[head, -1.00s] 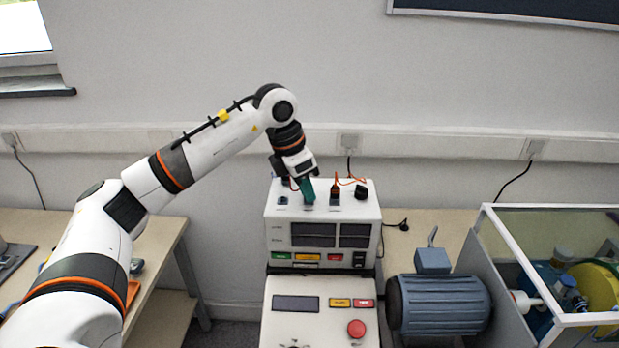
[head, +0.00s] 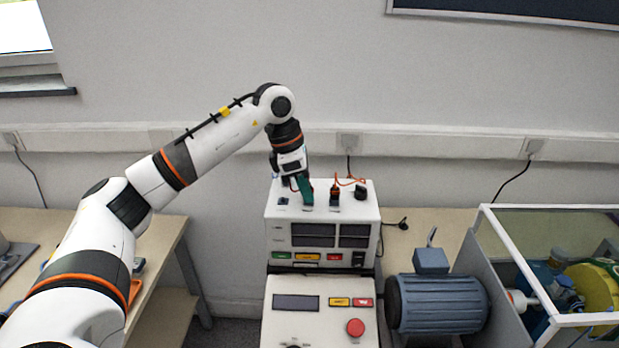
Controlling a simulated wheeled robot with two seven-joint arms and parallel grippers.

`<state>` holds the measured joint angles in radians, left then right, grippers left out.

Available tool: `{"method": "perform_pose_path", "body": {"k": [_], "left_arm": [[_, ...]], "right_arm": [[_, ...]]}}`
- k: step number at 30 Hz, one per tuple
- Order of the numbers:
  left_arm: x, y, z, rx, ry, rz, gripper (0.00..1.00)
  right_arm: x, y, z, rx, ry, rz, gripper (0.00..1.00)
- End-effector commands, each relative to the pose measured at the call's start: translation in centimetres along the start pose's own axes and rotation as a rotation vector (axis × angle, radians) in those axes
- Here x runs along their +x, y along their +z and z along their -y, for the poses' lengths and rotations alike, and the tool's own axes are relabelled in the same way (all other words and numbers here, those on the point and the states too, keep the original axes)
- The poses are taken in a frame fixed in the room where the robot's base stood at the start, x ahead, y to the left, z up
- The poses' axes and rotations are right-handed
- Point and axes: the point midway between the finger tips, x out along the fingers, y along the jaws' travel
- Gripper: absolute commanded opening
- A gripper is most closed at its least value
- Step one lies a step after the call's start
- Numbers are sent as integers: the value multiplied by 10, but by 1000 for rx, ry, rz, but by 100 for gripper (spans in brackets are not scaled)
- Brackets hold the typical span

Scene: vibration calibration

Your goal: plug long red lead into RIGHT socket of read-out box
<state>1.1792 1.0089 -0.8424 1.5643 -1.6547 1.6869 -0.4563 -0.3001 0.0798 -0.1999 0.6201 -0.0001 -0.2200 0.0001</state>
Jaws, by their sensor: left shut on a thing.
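A thin red lead (head: 293,184) shows beside the fingers. A dark plug (head: 335,196) with an orange-red lead (head: 351,181) stands farther right on the top. My right gripper is not in view.
A small teal socket (head: 283,202) and a black knob (head: 360,193) flank the plugs. A control unit with a red button (head: 355,328) stands in front. A blue-grey motor (head: 438,304) and a glass-sided case (head: 486,250) are at right.

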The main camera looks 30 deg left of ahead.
Motion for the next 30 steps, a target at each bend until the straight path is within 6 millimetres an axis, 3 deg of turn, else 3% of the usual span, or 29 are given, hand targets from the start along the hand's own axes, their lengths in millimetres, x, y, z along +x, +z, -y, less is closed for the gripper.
{"method": "perform_pose_path", "body": {"k": [14,15,19,30], "left_arm": [[0,0,0,91,28,-1,0],[0,0,0,91,28,-1,22],[0,0,0,90,28,-1,43],[-2,0,1,89,27,-1,43]], "right_arm": [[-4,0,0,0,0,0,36],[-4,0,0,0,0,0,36],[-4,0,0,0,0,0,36],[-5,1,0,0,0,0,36]]}}
